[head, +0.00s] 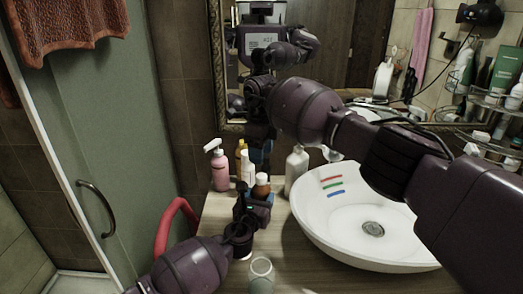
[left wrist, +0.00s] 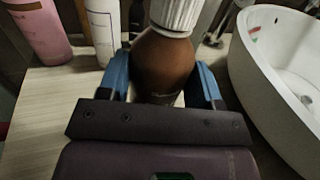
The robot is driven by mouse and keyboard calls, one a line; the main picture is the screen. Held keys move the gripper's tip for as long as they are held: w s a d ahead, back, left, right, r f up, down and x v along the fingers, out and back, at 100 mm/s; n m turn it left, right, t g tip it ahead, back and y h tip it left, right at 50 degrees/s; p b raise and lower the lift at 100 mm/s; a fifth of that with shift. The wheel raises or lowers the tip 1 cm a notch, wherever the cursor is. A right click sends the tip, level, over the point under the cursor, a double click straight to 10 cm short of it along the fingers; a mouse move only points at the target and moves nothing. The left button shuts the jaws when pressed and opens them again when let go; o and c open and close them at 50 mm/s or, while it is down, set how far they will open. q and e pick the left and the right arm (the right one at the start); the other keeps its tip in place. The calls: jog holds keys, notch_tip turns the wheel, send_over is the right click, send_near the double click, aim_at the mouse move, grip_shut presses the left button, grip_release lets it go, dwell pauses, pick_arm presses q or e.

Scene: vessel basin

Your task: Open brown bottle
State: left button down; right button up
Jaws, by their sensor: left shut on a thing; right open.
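The brown bottle (head: 262,189) stands upright on the wooden counter, left of the basin, with a white cap (head: 262,177) on top. In the left wrist view the brown bottle (left wrist: 165,68) sits between the blue fingers, and its ribbed white cap (left wrist: 176,14) is on it, cut by the top edge. My left gripper (head: 258,197) is shut on the bottle's body, below the cap. My right gripper (head: 261,152) hangs pointing down above and slightly behind the bottle, open and apart from the cap; its fingers are partly hard to make out against the dark background.
A pink pump bottle (head: 220,170), a white tube (head: 248,170) and a yellow bottle (head: 241,154) stand close on the left. A white bottle (head: 297,168) stands to the right, beside the white basin (head: 320,235). A glass cup (head: 261,275) is at the front.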

aim_at(261, 176)
jog(key=m, duration=0.9)
jog(key=shift+m, duration=0.4)
jog(key=m, duration=2.5)
jog(key=shift+m, duration=0.4)
jog(key=shift+f, duration=3.95)
